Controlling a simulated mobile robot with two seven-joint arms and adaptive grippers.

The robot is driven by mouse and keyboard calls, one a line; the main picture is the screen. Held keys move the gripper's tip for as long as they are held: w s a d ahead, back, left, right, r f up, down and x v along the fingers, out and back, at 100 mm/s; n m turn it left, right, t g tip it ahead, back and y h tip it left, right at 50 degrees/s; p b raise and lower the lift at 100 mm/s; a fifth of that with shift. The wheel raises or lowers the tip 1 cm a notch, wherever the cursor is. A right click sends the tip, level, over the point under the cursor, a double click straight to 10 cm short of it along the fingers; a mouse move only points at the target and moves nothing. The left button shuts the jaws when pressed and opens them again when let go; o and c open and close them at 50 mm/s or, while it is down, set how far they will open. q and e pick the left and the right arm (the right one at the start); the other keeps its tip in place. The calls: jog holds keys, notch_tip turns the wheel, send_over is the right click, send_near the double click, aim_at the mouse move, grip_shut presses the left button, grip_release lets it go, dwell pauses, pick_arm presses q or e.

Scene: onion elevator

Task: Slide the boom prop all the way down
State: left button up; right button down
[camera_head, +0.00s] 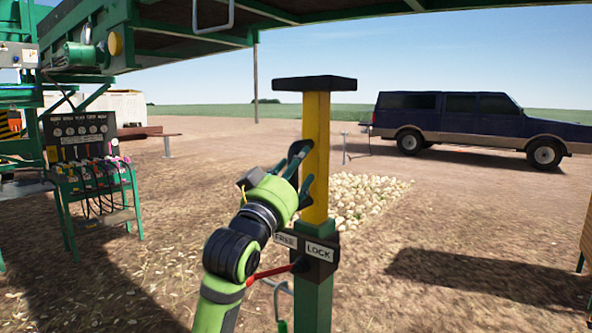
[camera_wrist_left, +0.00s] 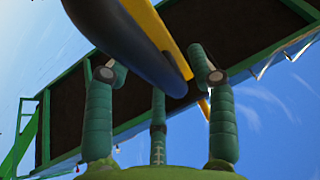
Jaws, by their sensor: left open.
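The boom prop is an upright yellow post (camera_head: 316,135) with a flat black pad (camera_head: 315,84) on top. It stands in a green sleeve (camera_head: 313,303). A dark block with FREE and LOCK labels (camera_head: 320,252) sits at the sleeve's top. A red lever (camera_head: 272,271) extends left from this block. My left gripper (camera_head: 303,168) is open at the post's left side, below the pad. In the left wrist view, its fingers (camera_wrist_left: 160,95) are spread around a dark bar with a yellow edge (camera_wrist_left: 172,40). I cannot tell whether they touch it.
The green elevator boom (camera_head: 190,35) passes overhead. A control stand (camera_head: 85,150) with gauges and levers is at left. Onions (camera_head: 368,198) lie on the ground behind the prop. Ground right of the prop is mostly clear.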

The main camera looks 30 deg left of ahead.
pick_arm(q)
jog(key=v, duration=0.7)
jog(key=shift+f, duration=0.2)
jog(key=shift+s+a, duration=0.1)
jog(key=shift+s, duration=0.05)
